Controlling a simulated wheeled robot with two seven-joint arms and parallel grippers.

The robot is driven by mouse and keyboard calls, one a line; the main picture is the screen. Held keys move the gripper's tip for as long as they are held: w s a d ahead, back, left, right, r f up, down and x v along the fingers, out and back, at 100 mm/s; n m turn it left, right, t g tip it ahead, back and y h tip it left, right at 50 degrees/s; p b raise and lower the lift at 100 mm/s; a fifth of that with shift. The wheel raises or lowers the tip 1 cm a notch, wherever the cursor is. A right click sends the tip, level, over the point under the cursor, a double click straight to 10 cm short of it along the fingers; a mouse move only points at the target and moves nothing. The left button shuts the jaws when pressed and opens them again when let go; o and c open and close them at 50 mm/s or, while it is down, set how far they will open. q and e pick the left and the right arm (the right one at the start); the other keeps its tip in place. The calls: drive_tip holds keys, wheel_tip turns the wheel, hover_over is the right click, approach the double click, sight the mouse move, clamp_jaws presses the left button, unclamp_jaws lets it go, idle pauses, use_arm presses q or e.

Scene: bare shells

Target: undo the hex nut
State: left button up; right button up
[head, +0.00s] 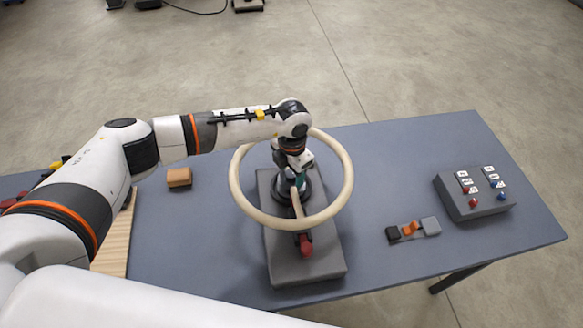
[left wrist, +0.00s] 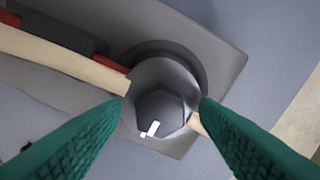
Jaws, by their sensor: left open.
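The dark grey hex nut (left wrist: 160,105) shows in the left wrist view, with a small white mark on its near side. It sits on a round dark collar on a grey base plate (head: 325,262). A cream ring wheel (head: 234,185) surrounds it, and its spokes (left wrist: 60,55) run in to the centre. My left gripper (head: 298,182) reaches down inside the wheel from above. In the left wrist view, its green fingers (left wrist: 161,100) are open, one on each side of the nut; I cannot tell whether they touch it. In the head view the gripper hides the nut. My right gripper is not seen.
A red knob (head: 305,245) stands at the front of the base plate. A brown block (head: 179,177) lies on the blue-grey table (head: 190,250) to the left. A small orange and grey part (head: 411,229) and a switch box (head: 462,208) are to the right.

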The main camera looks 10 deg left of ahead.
use_arm(q)
drive_tip(key=c, duration=1)
